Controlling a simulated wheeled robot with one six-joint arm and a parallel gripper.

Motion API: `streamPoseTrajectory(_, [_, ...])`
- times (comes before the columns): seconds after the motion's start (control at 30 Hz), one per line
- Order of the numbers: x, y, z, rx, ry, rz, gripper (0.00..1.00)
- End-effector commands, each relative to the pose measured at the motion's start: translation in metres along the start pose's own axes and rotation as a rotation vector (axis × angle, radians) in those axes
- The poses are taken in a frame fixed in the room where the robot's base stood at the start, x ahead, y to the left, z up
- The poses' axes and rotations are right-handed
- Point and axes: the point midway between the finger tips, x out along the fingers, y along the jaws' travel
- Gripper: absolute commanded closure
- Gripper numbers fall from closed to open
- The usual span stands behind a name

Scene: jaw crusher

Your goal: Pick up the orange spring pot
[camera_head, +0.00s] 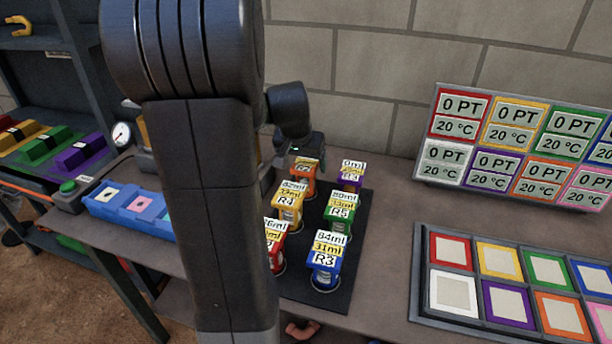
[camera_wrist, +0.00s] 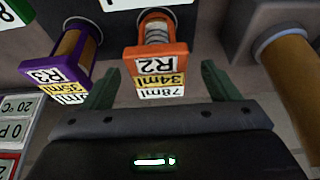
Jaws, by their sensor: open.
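The orange spring pot (camera_head: 305,174), labelled R2, stands at the back of the dark mat, partly hidden by my arm and gripper. In the wrist view the orange pot (camera_wrist: 157,58) shows upside down, with a coil spring on its stem and a 78ml / 34ml label. My gripper (camera_wrist: 160,85) is open, with one dark green finger on each side of the orange pot's label end. Nothing shows clamped between the fingers, and I cannot tell whether either touches the pot. In the head view my gripper (camera_head: 305,147) is just behind the pot.
A purple pot (camera_head: 351,176) stands close beside the orange one. Yellow (camera_head: 288,205), green (camera_head: 340,211), red (camera_head: 275,240) and blue (camera_head: 325,252) pots stand nearer on the mat (camera_head: 352,270). A readout board (camera_head: 520,145) and a colour-pad tray (camera_head: 510,290) are at right.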

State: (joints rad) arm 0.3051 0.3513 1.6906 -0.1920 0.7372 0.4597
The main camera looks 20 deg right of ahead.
Motion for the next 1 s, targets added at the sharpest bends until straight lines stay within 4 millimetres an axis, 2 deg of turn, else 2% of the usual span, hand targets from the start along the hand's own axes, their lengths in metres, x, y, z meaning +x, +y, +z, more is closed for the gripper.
streamPoseTrajectory(0.13, [0.010,0.001,-0.002,0.001,-0.001,0.001,0.18])
streamPoseTrajectory(0.43, [0.047,0.002,-0.006,0.000,-0.002,0.000,0.18])
streamPoseTrajectory(0.77, [0.052,0.002,-0.006,0.000,0.000,-0.001,0.18])
streamPoseTrajectory(1.0, [0.052,0.002,-0.006,0.000,0.000,-0.001,0.65])
